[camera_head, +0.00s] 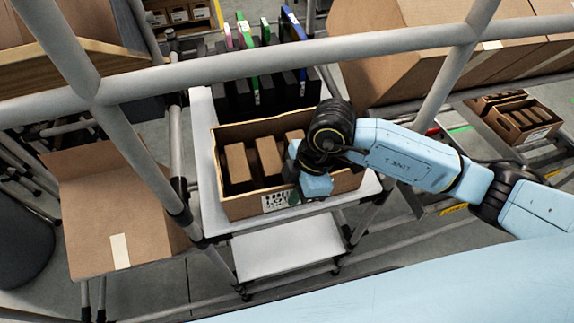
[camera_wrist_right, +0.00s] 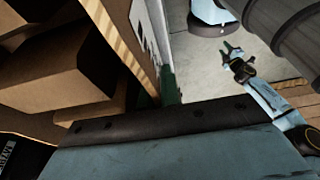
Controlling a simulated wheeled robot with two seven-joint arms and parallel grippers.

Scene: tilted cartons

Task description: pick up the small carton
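Several small brown cartons stand in an open cardboard box (camera_head: 245,207) on a white cart. A left carton (camera_head: 238,163) and a middle carton (camera_head: 269,156) show clearly; a third carton (camera_head: 294,136) is partly behind my arm.
Dark folders with coloured edges (camera_head: 255,80) stand behind the box. Grey cart rails (camera_head: 300,67) cross above and in front of it. A large tilted carton (camera_head: 115,215) is at left. Big cartons (camera_head: 390,50) and a filled tray (camera_head: 520,120) are at right.

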